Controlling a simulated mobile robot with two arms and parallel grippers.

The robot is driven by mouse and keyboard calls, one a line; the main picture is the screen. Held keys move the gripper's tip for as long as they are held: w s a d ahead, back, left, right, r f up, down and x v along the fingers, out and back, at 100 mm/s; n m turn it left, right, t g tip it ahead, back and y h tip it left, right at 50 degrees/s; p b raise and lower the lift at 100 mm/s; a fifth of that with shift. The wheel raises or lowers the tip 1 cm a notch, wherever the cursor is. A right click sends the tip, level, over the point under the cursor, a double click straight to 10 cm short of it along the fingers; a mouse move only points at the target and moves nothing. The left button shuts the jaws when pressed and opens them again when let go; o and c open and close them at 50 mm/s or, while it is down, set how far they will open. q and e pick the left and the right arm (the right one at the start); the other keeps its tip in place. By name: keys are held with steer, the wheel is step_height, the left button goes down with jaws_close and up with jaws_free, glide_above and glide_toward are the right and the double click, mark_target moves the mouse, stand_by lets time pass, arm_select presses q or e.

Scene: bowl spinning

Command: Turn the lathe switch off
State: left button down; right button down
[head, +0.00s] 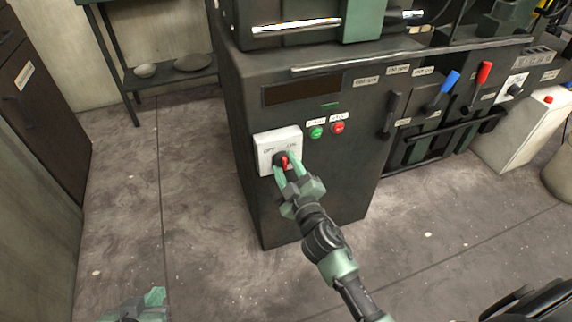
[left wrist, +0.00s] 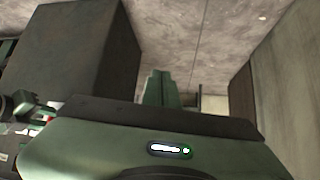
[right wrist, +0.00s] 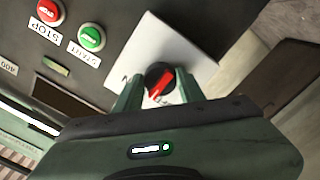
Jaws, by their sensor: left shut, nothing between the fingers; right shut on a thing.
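The lathe switch is a black round knob with a red pointer (head: 284,161) on a white plate (head: 265,140) marked OFF at left and ON at right, on the front of the dark lathe cabinet. The knob also shows in the right wrist view (right wrist: 160,78), its red pointer slanting down and left there. My right gripper (head: 286,168) is shut on the knob, one finger on each side. I cannot tell exactly which label the pointer is set to. My left gripper (head: 155,296) is shut and empty, low over the floor at the bottom left; its closed fingers show in the left wrist view (left wrist: 160,88).
Green (head: 316,132) and red (head: 338,127) push buttons sit up and right of the switch. Black (head: 391,112), blue (head: 444,88) and red (head: 482,75) levers stand further right. A low shelf (head: 170,80) holds a bowl and a plate. The floor at left is clear.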

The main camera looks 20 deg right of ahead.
steer(key=n, duration=0.4)
steer(key=shift+n, duration=0.3)
arm_select(q)
steer(key=shift+g+y, duration=0.3)
steer(key=shift+g, duration=0.6)
steer(key=s+f, duration=0.1)
steer(key=s+a+f, duration=0.1)
steer(key=s, duration=0.1)
steer(key=shift+s+a+p, duration=0.1)
steer(key=shift+s+p, duration=0.1)
steer(key=shift+p, duration=0.15)
arm_select(e)
steer(key=n, duration=0.4)
arm_select(q)
steer(key=shift+s+a, duration=0.1)
steer(key=shift+s, duration=0.05)
arm_select(e)
steer(key=shift+n, duration=0.3)
steer(key=c, duration=0.9)
jaws_free()
steer(key=shift+r, duration=0.1)
